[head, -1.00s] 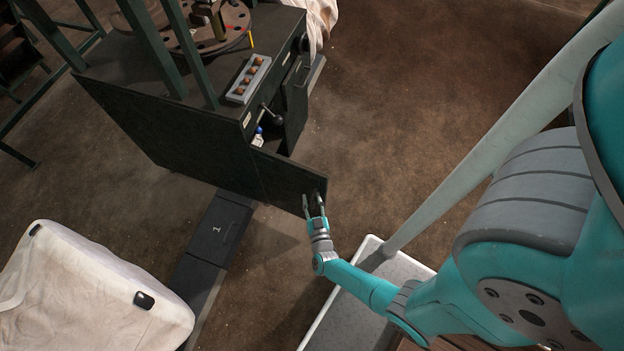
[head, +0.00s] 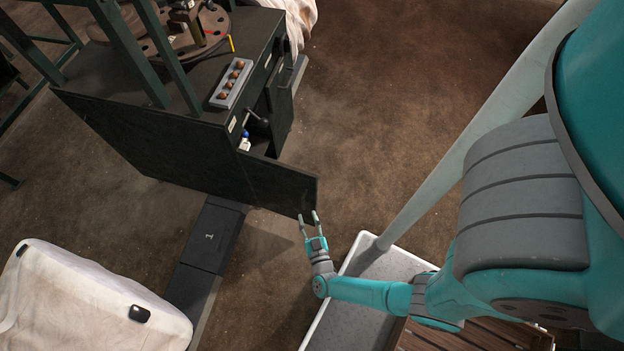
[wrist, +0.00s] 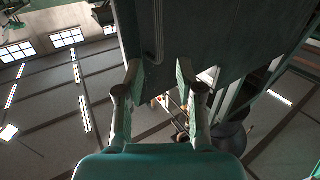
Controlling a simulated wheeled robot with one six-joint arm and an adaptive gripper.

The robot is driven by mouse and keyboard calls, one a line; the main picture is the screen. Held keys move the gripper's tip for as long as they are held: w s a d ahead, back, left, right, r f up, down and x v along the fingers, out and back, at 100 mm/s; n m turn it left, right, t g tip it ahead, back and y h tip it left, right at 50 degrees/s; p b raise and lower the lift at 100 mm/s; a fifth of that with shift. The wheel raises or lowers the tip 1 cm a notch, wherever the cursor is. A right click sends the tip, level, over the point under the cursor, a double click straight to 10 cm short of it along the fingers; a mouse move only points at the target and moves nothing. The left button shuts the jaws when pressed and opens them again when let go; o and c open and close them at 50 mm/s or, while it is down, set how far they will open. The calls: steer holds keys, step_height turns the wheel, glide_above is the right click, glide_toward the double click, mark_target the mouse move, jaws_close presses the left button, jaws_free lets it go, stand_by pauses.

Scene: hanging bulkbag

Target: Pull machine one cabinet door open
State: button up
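The machine one cabinet (head: 145,140) is dark and stands at the upper left in the head view. Its door (head: 280,186) stands open, swung out toward my arm, and part of the interior shows behind it. My gripper (head: 308,215) is open at the door's free lower corner, with nothing held. In the wrist view my gripper's fingers (wrist: 159,67) are spread apart, and a dark panel, apparently the door (wrist: 185,35), lies ahead of them. I cannot tell whether a fingertip touches it.
A dark floor block marked 1 (head: 209,235) lies below the cabinet. A filled white bag (head: 85,305) is at the lower left. A grey tray-like platform (head: 345,305) is beneath my arm. A tray of round brown items (head: 231,83) sits on the cabinet. Brown floor is free right of the door.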

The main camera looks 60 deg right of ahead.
steer(key=shift+v, duration=2.35)
steer(key=s+a+r+n+y, duration=0.3)
steer(key=s+r+y, duration=0.1)
steer(key=r, duration=0.9)
steer(key=s+a+r+n+t+y, duration=0.1)
steer(key=s+a+r+n+y, duration=0.2)
steer(key=r, duration=1)
steer(key=s+a+r+n+t+y, duration=0.1)
steer(key=s+a+r+n+y, duration=0.2)
steer(key=r, duration=1)
steer(key=s+a+y, duration=0.1)
steer(key=s+y, duration=0.1)
steer(key=shift+s+y, duration=0.3)
steer(key=shift+y, duration=0.1)
